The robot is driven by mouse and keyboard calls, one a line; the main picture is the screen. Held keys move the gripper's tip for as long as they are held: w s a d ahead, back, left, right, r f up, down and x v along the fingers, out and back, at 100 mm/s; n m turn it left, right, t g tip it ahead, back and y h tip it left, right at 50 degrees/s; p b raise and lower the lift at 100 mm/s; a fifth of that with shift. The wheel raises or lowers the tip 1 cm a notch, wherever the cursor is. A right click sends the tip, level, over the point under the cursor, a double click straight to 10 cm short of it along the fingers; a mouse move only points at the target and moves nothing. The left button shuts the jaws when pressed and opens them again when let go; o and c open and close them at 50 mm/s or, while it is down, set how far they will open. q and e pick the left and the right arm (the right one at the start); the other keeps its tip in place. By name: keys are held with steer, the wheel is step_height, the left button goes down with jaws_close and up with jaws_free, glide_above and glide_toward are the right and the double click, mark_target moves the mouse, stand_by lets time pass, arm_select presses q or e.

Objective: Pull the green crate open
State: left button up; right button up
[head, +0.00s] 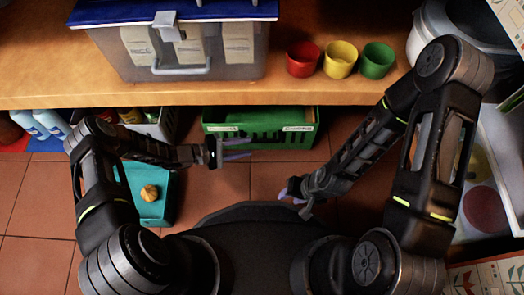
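The green crate (308,137) sits on the floor under the wooden counter, with two white labels on its front rim and dark slots in its front wall. Its rear part is hidden under the counter. My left gripper (250,148) is in front of the crate's left half, its purple fingers pointing right and spread apart. It appears empty; whether it touches the crate I cannot tell. My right gripper (286,198) is lower and to the right, apart from the crate, above the floor near my base. Its fingers are partly hidden and their opening is unclear.
A teal tray (168,208) with a round brown item (150,193) lies on the floor at left. Bottles (48,122) stand under the counter. On the counter (50,85) are a clear bin (110,55) and red, yellow and green cups. Tiled floor (265,180) before the crate is open.

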mark_target(262, 140)
arm_select(q)
steer(key=shift+w+a+f+t, duration=0.1)
steer(key=shift+w+a+t, duration=0.25)
steer(key=shift+w+t, duration=0.2)
arm_select(e)
steer(key=shift+f, duration=0.3)
